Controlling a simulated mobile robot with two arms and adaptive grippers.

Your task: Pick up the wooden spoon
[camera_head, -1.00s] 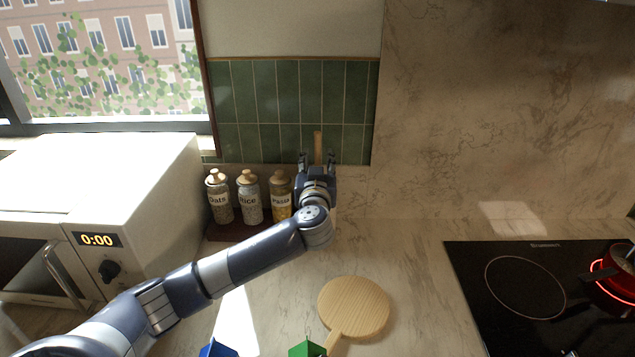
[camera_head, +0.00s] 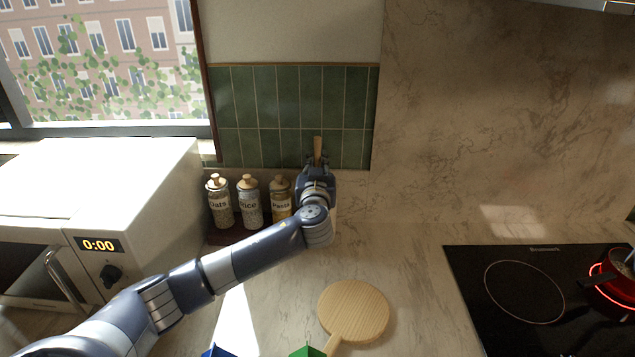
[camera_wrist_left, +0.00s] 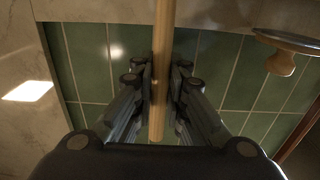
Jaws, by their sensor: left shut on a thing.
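The wooden spoon (camera_head: 318,146) stands upright against the green tiles at the back of the counter. Only its upper handle shows above my left gripper (camera_head: 317,161) in the head view; the rest is hidden behind my wrist. In the left wrist view the spoon's handle (camera_wrist_left: 163,60) runs between the two fingers, and my left gripper (camera_wrist_left: 160,85) is shut on it. My right gripper is not in view.
Labelled jars of oats (camera_head: 220,203), rice (camera_head: 249,203) and pasta (camera_head: 280,200) stand just left of my gripper. A round wooden board (camera_head: 354,309) lies in front. A microwave (camera_head: 100,215) stands left, and a stovetop (camera_head: 530,290) with a red pot (camera_head: 612,280) is on the right.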

